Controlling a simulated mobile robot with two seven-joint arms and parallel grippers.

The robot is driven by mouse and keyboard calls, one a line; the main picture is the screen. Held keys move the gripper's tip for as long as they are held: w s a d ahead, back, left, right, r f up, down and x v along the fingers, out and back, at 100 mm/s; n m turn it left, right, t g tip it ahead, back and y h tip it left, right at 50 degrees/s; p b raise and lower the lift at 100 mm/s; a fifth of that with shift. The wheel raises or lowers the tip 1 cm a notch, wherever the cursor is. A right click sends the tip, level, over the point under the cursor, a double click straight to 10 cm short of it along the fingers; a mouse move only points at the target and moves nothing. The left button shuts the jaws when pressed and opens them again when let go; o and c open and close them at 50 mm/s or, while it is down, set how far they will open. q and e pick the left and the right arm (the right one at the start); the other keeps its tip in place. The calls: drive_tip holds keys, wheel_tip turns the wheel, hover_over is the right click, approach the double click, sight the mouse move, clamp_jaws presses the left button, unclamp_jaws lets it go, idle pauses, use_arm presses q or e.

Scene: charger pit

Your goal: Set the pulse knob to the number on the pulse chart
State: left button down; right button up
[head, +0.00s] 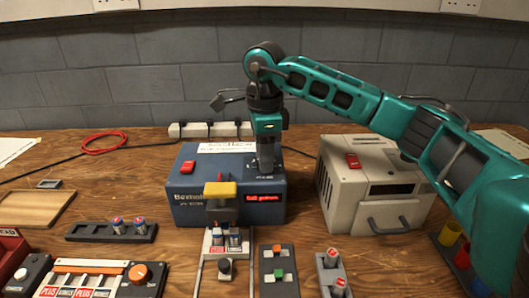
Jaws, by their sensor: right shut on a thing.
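The blue charger (190,203) stands at the middle of the bench, with a red lit display (262,197) on its front. My right gripper (265,167) points down at the right part of the charger's top and is shut on what seems to be the pulse knob. The knob itself and its pointer are hidden by the fingers. My left gripper is not in view.
A cream unit (345,195) with a handle stands to the right. A yellow-topped press (220,189) with cells stands before the charger. Trays (95,232), a switch block (279,272) and a panel with an orange knob (138,273) fill the front. A red cable (103,142) lies back left.

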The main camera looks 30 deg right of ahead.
drive_tip(key=m+p, duration=0.2)
drive_tip(key=m, duration=0.1)
drive_tip(key=shift+r+m, duration=0.15)
drive_tip(key=shift+m, duration=0.25)
drive_tip(key=m+p, duration=0.2)
drive_tip(key=m, duration=0.2)
drive_tip(key=shift+m+p, duration=0.3)
drive_tip(key=shift+p, duration=0.05)
drive_tip(key=shift+m, duration=0.4)
drive_tip(key=m+p, duration=0.2)
drive_tip(key=m, duration=0.1)
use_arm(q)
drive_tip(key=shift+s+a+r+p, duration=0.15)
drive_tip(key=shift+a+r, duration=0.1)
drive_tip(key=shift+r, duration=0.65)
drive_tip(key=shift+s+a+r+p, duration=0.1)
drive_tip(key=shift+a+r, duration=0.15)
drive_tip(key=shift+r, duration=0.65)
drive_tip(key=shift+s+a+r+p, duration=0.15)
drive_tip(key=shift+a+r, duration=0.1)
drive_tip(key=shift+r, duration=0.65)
use_arm(e)
drive_tip(key=shift+m, duration=1.3)
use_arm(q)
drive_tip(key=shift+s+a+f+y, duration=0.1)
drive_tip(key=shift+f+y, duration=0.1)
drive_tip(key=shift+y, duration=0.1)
